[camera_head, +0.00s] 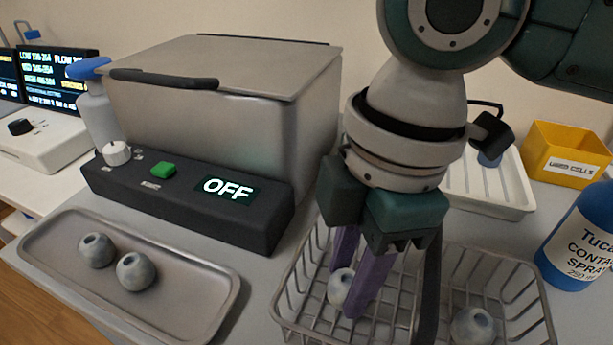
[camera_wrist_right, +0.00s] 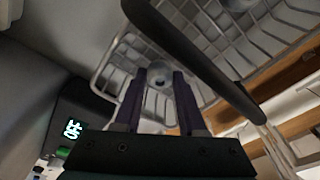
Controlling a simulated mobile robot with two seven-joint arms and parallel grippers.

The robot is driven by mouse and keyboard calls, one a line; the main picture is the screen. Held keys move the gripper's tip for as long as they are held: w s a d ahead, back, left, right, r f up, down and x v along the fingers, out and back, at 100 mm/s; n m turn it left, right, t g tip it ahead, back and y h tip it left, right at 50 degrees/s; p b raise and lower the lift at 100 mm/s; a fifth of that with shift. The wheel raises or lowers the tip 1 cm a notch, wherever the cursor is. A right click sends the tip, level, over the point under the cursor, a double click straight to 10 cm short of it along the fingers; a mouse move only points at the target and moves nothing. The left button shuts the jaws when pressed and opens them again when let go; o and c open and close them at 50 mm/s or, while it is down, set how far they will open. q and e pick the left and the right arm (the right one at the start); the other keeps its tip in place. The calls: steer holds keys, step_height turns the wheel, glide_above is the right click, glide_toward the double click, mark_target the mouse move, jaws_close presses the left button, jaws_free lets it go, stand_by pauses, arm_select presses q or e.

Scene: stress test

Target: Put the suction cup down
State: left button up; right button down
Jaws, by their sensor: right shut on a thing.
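My right gripper (camera_head: 355,285) reaches down over the wire basket (camera_head: 290,290), its purple fingers shut on a small grey rounded suction cup (camera_head: 341,287) with a hole in it. The held cup also shows between the fingertips in the right wrist view (camera_wrist_right: 160,76), against the basket wires. I cannot tell whether it touches the basket floor. Another grey cup (camera_head: 473,326) lies in the basket's right part. Two similar cups, one (camera_head: 97,250) beside the other (camera_head: 137,272), sit on the metal tray (camera_head: 215,313) at left. My left gripper is not in view.
A metal bath with a lid (camera_head: 240,70) stands behind a black control box (camera_head: 240,215) reading OFF. A white ribbed tray (camera_head: 515,205), a yellow bin (camera_head: 540,150) and a blue spray bottle (camera_head: 575,250) stand to the right. The metal tray's right half is clear.

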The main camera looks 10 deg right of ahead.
steer(key=shift+f, duration=0.15)
steer(key=shift+c, duration=2.4)
jaws_free()
step_height(320, 180, up, 12)
steer(key=d+p, duration=0.1)
steer(key=p, duration=0.1)
steer(key=shift+d, duration=0.25)
